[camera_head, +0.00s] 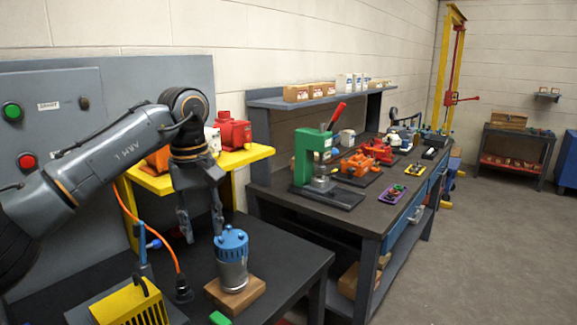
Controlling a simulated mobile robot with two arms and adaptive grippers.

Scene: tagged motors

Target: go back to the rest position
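My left gripper (200,225) hangs from the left arm, fingers pointing down, above the dark table (290,262). Its two fingers are apart with nothing between them. A grey motor with a blue cap (232,262) stands upright on a wooden block (252,292), just right of and below the fingers. Motors on the yellow shelf (255,155) behind the arm include a red one (233,132) and an orange one (158,160), partly hidden by my arm. My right gripper is not in view.
A workbench (370,215) with a green press (312,155) and several small parts stands to the right. A grey panel with buttons (125,85) stands at the left. A yellow device (130,305) and an orange cable (165,240) lie near the front. The floor at right is clear.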

